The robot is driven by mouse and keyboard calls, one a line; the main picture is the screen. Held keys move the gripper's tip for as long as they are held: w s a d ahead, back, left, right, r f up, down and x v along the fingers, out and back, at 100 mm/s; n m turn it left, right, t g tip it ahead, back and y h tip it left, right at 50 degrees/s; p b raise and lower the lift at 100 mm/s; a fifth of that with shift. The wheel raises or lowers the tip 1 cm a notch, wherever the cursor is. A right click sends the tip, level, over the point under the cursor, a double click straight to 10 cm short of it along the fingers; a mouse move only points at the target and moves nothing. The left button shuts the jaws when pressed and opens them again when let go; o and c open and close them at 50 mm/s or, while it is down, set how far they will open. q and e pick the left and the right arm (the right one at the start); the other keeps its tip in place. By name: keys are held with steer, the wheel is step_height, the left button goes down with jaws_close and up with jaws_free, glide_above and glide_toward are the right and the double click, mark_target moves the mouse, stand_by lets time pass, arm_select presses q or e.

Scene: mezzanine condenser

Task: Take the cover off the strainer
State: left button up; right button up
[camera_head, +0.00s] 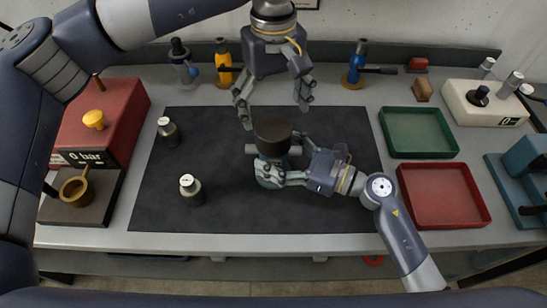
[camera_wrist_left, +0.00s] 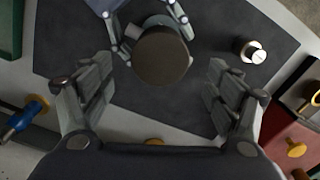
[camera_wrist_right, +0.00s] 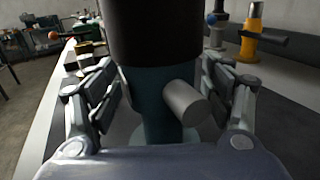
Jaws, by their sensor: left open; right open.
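The strainer (camera_wrist_right: 150,112) stands upright on the dark mat, a teal body with grey side stubs, seen best in the right wrist view. Its dark round cover (camera_head: 272,131) sits on top; it also shows in the left wrist view (camera_wrist_left: 162,55) and the right wrist view (camera_wrist_right: 155,30). My left gripper (camera_head: 274,110) is open above the cover, fingers pointing down, apart from it. My right gripper (camera_head: 285,160) is open, low at the strainer, with its fingers on either side of the body. Whether those fingers touch the body cannot be told.
Two small metal weights (camera_head: 191,190) (camera_head: 168,132) stand on the mat (camera_head: 320,215) at left. A red gauge box (camera_head: 120,110) is at far left. Green (camera_head: 455,150) and red (camera_head: 485,215) trays lie at right. Valves line the back. The mat's front right is clear.

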mark_target(273, 127)
steer(key=shift+w+a, duration=0.1)
steer(key=shift+a, duration=0.1)
jaws_close()
arm_select(q)
steer(key=m, duration=0.7)
steer(key=shift+m, duration=0.3)
steer(key=m, duration=0.5)
steer(key=shift+f+m, duration=0.1)
steer(key=shift+m, duration=0.3)
steer(key=shift+f, duration=3.9)
